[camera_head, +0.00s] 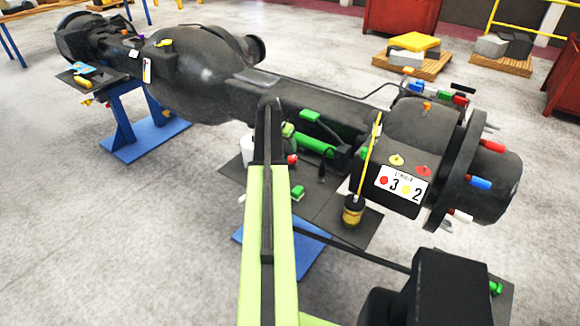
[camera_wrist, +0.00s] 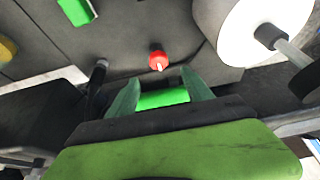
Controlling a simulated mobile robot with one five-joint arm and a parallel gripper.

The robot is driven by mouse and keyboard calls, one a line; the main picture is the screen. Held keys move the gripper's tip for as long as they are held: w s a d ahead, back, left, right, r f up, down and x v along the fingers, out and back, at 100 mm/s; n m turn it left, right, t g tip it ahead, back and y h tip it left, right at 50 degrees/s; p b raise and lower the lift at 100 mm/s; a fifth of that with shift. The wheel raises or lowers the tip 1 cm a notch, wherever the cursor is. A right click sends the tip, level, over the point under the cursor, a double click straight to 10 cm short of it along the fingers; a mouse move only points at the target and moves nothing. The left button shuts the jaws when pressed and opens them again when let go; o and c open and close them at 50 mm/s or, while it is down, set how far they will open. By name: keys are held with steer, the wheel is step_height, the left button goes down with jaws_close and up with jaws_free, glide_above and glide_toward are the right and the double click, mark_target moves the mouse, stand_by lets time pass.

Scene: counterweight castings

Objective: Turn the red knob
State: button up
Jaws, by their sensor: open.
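The red knob (camera_wrist: 158,60) shows in the upper middle of the wrist view, on a dark grey surface, with a small pale mark on its lower edge. My gripper (camera_wrist: 162,77) is open, its two green-grey fingers below the knob in the picture and pointing towards it. The knob is just beyond the fingertips, not between them. A bright green piece (camera_wrist: 163,98) shows between the fingers; I cannot tell whether it touches them. In the head view, a small red thing, likely the same knob (camera_head: 292,159), shows right beside my arm. My arm hides the gripper there.
A white cylinder (camera_wrist: 240,30) stands right of the knob in the wrist view. A green block (camera_wrist: 77,10) is at upper left. In the head view, the large dark axle casting (camera_head: 205,75) rests on blue stands (camera_head: 130,130). A yellow-black jar (camera_head: 352,213) stands to the right.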

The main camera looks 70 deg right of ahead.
mark_target(292, 157)
steer(key=b+x, duration=0.7)
steer(key=x, duration=0.3)
steer(key=shift+b, duration=0.3)
